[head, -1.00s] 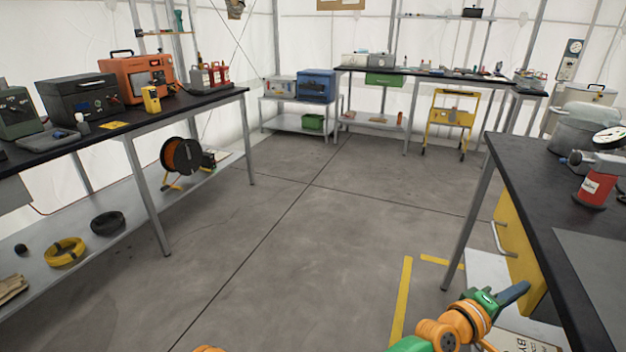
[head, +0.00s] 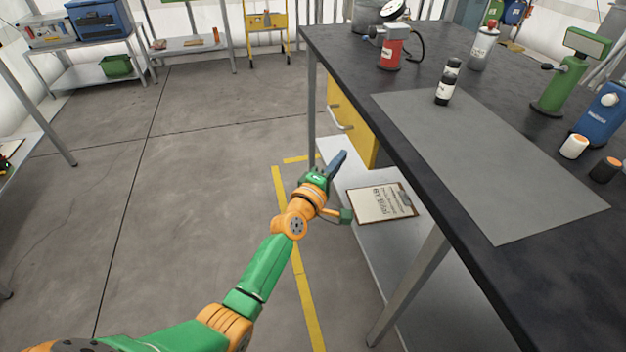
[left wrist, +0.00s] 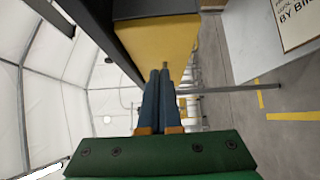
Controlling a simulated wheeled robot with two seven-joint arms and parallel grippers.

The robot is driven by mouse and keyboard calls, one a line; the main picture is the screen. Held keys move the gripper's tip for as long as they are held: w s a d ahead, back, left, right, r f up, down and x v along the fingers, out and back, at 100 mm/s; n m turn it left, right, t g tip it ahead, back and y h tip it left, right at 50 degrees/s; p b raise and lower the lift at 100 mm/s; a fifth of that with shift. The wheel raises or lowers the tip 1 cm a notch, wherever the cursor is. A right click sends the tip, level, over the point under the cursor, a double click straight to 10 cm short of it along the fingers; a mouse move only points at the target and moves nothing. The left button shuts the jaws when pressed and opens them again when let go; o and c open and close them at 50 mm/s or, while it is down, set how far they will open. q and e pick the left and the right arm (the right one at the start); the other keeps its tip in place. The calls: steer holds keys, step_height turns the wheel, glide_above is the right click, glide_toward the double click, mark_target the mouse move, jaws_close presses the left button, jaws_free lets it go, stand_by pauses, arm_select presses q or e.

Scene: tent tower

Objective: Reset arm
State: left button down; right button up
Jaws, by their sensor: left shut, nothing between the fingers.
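My left arm comes in from the lower left in the head view, green and orange. My left gripper (head: 338,164) is beside the front of the right-hand bench, near the yellow drawer and below the black top. Its dark blue fingers also show in the left wrist view (left wrist: 160,72); they lie together with nothing between them. The yellow drawer (head: 349,118) has a grey handle and is closed. In the left wrist view the drawer (left wrist: 158,45) lies beyond the fingertips. My right gripper is not in view.
The black bench (head: 440,210) carries a grey mat (head: 490,165), a black-and-white bottle (head: 448,82), a red gauge device (head: 390,52) and a green device (head: 565,85). A clipboard (head: 382,204) lies on the lower shelf. The floor to the left (head: 180,170) is clear.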

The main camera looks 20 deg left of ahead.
arm_select(q)
steer(key=s+a+p, duration=0.1)
steer(key=s+p, duration=0.1)
steer(key=s, duration=0.6)
steer(key=s+a+f+m+g+y+p, duration=0.1)
steer(key=s+f+m+g+p, duration=0.35)
steer(key=s+f, duration=0.5)
steer(key=s+f+m+g+y+p, duration=0.1)
steer(key=s+f+m+g+p, duration=0.35)
steer(key=f, duration=0.75)
steer(key=s+a+f+m+g, duration=0.1)
steer(key=s+f+m+g, duration=0.1)
steer(key=s, duration=0.7)
steer(key=s+a+f+m+g+y+p, duration=0.1)
steer(key=s+a+f+m+g, duration=0.1)
steer(key=s, duration=0.7)
steer(key=s+a+f+m+g+p, duration=0.1)
steer(key=s+f+m+g, duration=0.2)
steer(key=s, duration=0.6)
steer(key=m, duration=0.2)
steer(key=shift+s+a+f+m+g, duration=0.15)
steer(key=shift+s+f+m+g, duration=0.15)
steer(key=shift+f, duration=0.05)
